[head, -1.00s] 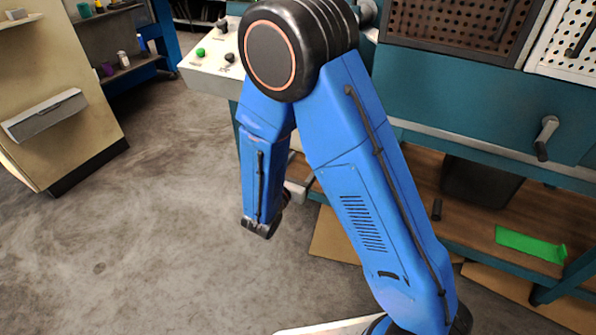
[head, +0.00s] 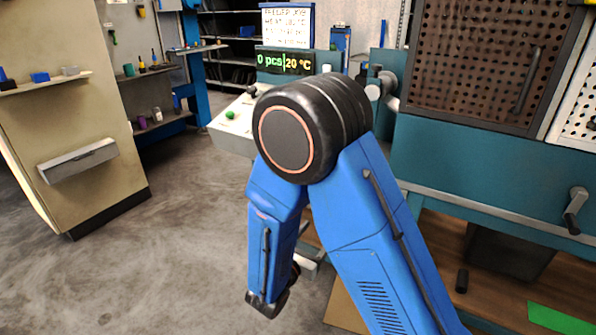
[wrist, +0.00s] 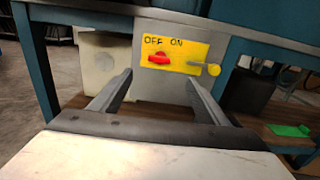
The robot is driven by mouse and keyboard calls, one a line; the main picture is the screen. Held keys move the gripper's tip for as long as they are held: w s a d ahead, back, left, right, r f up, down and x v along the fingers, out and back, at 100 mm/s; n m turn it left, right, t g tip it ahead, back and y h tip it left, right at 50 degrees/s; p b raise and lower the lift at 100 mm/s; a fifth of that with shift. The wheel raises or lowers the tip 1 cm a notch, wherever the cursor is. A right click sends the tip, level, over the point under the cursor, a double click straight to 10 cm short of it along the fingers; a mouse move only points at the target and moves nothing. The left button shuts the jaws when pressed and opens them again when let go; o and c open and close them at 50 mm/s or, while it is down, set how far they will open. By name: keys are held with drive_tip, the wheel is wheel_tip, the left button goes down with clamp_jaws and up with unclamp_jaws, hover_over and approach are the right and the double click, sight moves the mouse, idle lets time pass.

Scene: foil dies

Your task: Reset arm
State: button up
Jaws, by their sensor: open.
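My blue arm is folded in the head view, with its elbow high and its forearm hanging down. In the wrist view my gripper (wrist: 158,98) shows two grey fingers wide apart with nothing between them. Beyond the fingers is a yellow switch plate (wrist: 200,50) marked OFF and ON, with a red knob (wrist: 158,58) on it. The fingers are apart from the plate. In the head view the gripper is hidden or too small to make out below the forearm.
A teal machine (head: 480,165) with a perforated dark panel (head: 470,60) stands right of my arm. A display (head: 284,62) reads "0 pcs 20 °C". A beige panel with a grey tray (head: 78,160) is at left. A green sheet (head: 558,318) lies on the lower shelf. Floor at left is clear.

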drive_tip(key=s+d+r+m+g, duration=0.4)
drive_tip(key=s+d+m+g, duration=0.3)
drive_tip(key=d, duration=0.4)
drive_tip(key=s+d+r+m+g, duration=0.55)
drive_tip(key=s+d+m, duration=0.3)
drive_tip(key=d, duration=0.25)
drive_tip(key=s+d+m+g+y, duration=0.1)
drive_tip(key=s+m+g+y, duration=0.1)
drive_tip(key=s+m+y, duration=0.45)
drive_tip(key=s+a+r+m+t+y, duration=0.4)
drive_tip(key=s+a+r+m, duration=0.1)
drive_tip(key=s+r+m, duration=0.1)
drive_tip(key=shift+s+r+m+t, duration=0.3)
drive_tip(key=shift+r+m+t, duration=0.05)
drive_tip(key=shift+r+m, duration=0.15)
